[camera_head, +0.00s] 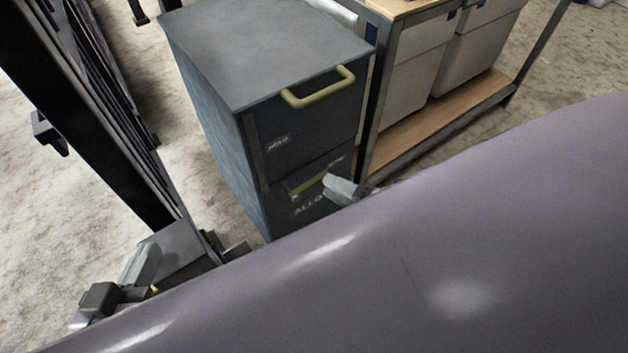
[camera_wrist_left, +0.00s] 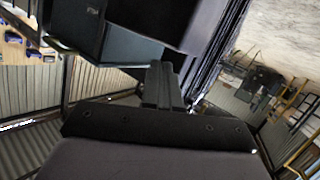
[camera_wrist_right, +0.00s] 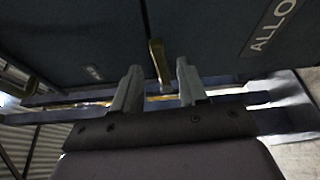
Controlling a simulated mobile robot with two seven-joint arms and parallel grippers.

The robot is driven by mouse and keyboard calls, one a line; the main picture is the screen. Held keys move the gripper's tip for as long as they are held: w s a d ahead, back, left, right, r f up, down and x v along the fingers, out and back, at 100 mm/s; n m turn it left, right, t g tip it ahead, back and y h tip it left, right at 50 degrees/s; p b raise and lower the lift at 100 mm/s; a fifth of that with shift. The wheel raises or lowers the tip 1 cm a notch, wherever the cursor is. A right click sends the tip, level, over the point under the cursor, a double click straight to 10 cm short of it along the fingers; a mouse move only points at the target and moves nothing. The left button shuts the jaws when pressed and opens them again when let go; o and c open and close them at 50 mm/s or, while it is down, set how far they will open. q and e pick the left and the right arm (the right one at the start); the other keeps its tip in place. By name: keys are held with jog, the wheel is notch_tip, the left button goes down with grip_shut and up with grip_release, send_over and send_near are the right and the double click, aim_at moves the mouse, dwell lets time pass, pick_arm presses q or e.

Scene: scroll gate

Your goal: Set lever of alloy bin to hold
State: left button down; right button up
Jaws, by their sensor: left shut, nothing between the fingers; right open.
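The alloy bin (camera_head: 225,150) is a dark blue-grey cabinet with partly readable "ALLO" lettering (camera_head: 308,207) low on its front; the lettering also shows in the right wrist view (camera_wrist_right: 270,28). Its yellow lever (camera_head: 308,180) sits above the lettering, slanted in the head view. A small label (camera_head: 278,143) higher up seems to read "HOLD". My right gripper (camera_head: 343,188) is open at the lever's right end. In the right wrist view the lever (camera_wrist_right: 158,62) stands between the open fingertips (camera_wrist_right: 158,75); contact is not clear. My left gripper (camera_head: 140,265) is shut and empty, left of the bin.
A pale yellow handle (camera_head: 318,92) juts from the bin's upper front. A shelf rack (camera_head: 400,138) with grey-white bins (camera_head: 412,70) stands close on the right. A dark metal frame (camera_head: 95,110) rises on the left. My own body covers the lower right.

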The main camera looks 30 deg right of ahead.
aim_at(316, 178)
jog(key=shift+b+x, duration=0.75)
jog(key=shift+x, duration=1.75)
grip_shut()
